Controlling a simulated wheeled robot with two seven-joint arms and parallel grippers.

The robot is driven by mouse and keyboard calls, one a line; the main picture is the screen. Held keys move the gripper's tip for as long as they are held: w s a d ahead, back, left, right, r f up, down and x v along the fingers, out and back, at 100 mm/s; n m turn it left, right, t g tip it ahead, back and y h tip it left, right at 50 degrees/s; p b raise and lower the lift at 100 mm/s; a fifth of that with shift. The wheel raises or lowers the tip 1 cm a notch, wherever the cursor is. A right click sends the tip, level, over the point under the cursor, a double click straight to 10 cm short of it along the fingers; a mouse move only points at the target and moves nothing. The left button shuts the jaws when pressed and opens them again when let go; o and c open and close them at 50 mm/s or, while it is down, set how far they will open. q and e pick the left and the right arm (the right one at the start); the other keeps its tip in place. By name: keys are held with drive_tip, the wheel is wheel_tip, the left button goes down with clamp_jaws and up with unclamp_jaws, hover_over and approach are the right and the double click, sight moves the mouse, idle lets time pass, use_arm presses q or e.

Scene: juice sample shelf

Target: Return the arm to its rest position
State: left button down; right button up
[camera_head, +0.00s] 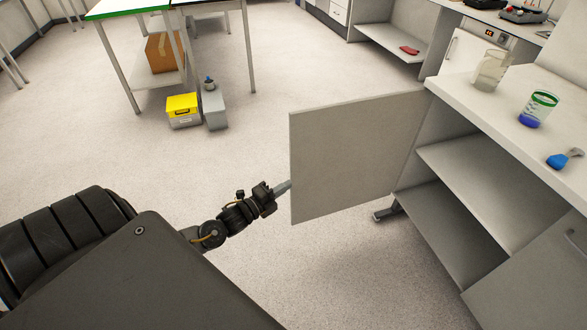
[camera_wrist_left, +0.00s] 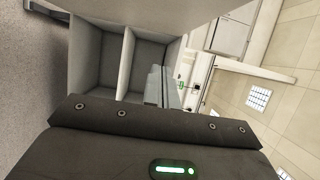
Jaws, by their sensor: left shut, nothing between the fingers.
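My left gripper (camera_head: 283,187) reaches in from the lower left in the head view, and its tip is close to the near edge of an open grey cabinet door (camera_head: 355,155). I cannot tell whether the tip touches the door. The gripper is shut and empty. In the left wrist view, the shut fingers (camera_wrist_left: 163,86) point toward the open cabinet (camera_wrist_left: 128,50), whose compartments look bare. My right gripper is in neither view.
A counter (camera_head: 470,92) on the right holds a glass beaker (camera_head: 490,71), a cup with blue contents (camera_head: 537,110) and a small blue item (camera_head: 558,161). Bare shelves (camera_head: 480,190) lie below. A yellow-lidded box (camera_head: 183,111) stands on the floor.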

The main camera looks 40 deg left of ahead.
use_arm(q)
drive_tip(key=shift+s+a, duration=0.2)
drive_tip(key=shift+s, duration=0.25)
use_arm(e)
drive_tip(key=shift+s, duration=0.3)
use_arm(q)
drive_tip(key=shift+f, duration=0.1)
